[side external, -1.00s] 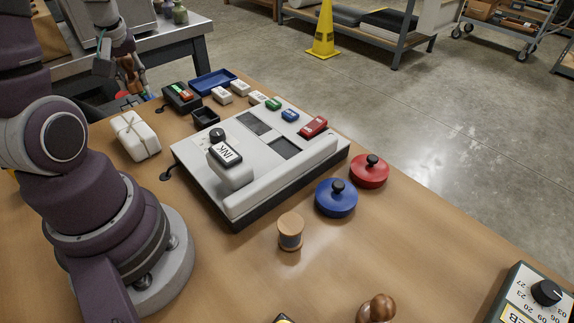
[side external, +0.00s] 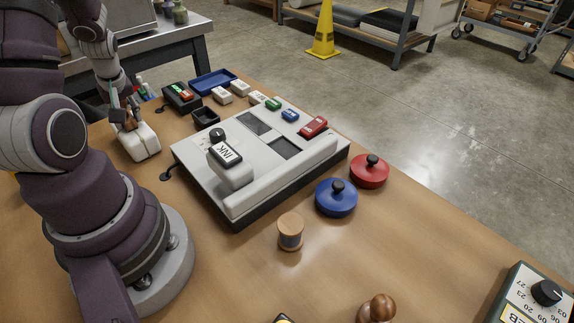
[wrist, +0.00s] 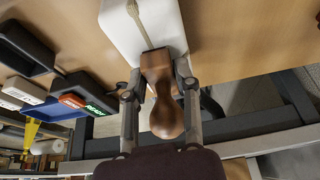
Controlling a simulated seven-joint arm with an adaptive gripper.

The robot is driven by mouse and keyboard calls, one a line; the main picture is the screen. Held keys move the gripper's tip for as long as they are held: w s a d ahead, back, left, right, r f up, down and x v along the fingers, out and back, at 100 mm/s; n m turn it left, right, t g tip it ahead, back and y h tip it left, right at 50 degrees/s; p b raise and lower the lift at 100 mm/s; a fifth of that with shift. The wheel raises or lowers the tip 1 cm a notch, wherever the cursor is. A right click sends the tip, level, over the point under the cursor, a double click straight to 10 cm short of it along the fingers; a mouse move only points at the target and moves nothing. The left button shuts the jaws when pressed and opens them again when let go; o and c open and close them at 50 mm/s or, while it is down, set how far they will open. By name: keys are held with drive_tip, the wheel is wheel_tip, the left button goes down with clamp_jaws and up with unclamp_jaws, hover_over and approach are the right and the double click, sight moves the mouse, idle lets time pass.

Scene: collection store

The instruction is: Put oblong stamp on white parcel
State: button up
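The oblong stamp (wrist: 157,76) is dark brown wood with a rounded knob handle. My gripper (wrist: 160,72) has one finger on each side of it and is shut on it. In the side external view my gripper (side external: 127,122) is low over the far end of the white parcel (side external: 142,145). The parcel is tied with string and also shows in the wrist view (wrist: 117,35), just beyond the stamp's end. The stamp's underside is hidden, so I cannot tell whether it touches the parcel.
A grey machine (side external: 192,158) with a block labelled INK stands right of the parcel. A black device (side external: 181,100), a blue tray (side external: 214,82) and a small black box (side external: 205,117) lie behind. Blue (side external: 336,200) and red (side external: 369,175) round pieces sit at right.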

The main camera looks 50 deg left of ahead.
drive_tip(key=o, duration=0.3)
drive_tip(key=shift+o, duration=0.2)
drive_tip(key=v, duration=1.2)
drive_tip(key=w+d+r+m+t+h, duration=0.2)
drive_tip(key=w+d+m, duration=0.1)
drive_tip(key=d+m, duration=0.6)
drive_tip(key=w+d+r+m+t+h, duration=0.2)
drive_tip(key=w+d+m+t, duration=0.1)
drive_tip(key=d+m, duration=0.6)
drive_tip(key=d, duration=0.4)
drive_tip(key=shift+w+d+t, duration=0.2)
drive_tip(key=shift+d+t, duration=0.05)
drive_tip(key=shift+t, duration=0.05)
drive_tip(key=shift+o, duration=0.3)
